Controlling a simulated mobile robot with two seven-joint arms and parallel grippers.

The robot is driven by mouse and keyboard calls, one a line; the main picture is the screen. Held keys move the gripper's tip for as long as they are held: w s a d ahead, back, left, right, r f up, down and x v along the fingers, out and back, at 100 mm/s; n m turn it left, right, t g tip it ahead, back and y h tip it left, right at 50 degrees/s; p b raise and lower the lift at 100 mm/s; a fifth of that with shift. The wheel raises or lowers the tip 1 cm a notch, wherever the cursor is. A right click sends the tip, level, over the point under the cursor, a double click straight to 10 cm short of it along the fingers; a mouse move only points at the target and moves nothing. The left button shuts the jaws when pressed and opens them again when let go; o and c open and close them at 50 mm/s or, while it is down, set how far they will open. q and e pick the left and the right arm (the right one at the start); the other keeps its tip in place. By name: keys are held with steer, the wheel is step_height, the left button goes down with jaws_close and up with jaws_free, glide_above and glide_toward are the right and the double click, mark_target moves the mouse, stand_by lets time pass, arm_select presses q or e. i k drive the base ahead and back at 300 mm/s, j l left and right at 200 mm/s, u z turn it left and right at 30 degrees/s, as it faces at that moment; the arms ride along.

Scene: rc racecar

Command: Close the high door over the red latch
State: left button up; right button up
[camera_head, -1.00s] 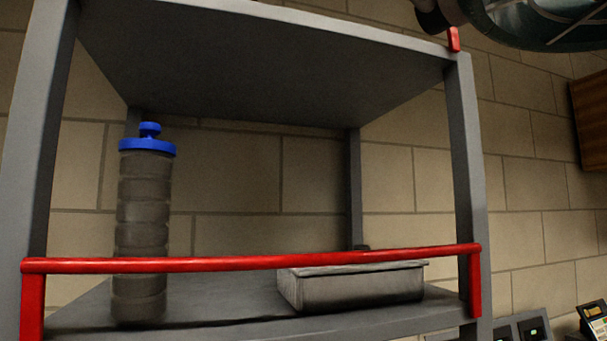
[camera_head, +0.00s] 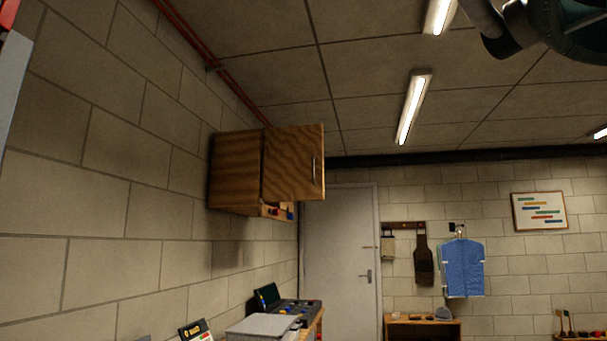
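A wooden wall cabinet (camera_head: 235,172) hangs high on the left block wall in the head view. Its wooden door (camera_head: 292,163), with a vertical metal handle (camera_head: 314,171), stands open and faces me. Below the door, a small red piece (camera_head: 275,212) shows at the cabinet's lower edge, possibly the red latch; it is too small to be sure. The cabinet's inside is mostly hidden by the door. Neither of my grippers is in view.
A bench (camera_head: 309,329) with a grey case (camera_head: 262,326) and electronic gear (camera_head: 285,304) stands along the wall below the cabinet. Ceiling pipes (camera_head: 222,72) run above.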

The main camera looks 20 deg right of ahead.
mark_target(293, 168)
steer(key=z, duration=0.65)
steer(key=i+l+u, duration=0.1)
steer(key=i, duration=0.4)
steer(key=i+l+u, duration=0.1)
steer(key=i+l, duration=0.25)
steer(key=i, duration=0.1)
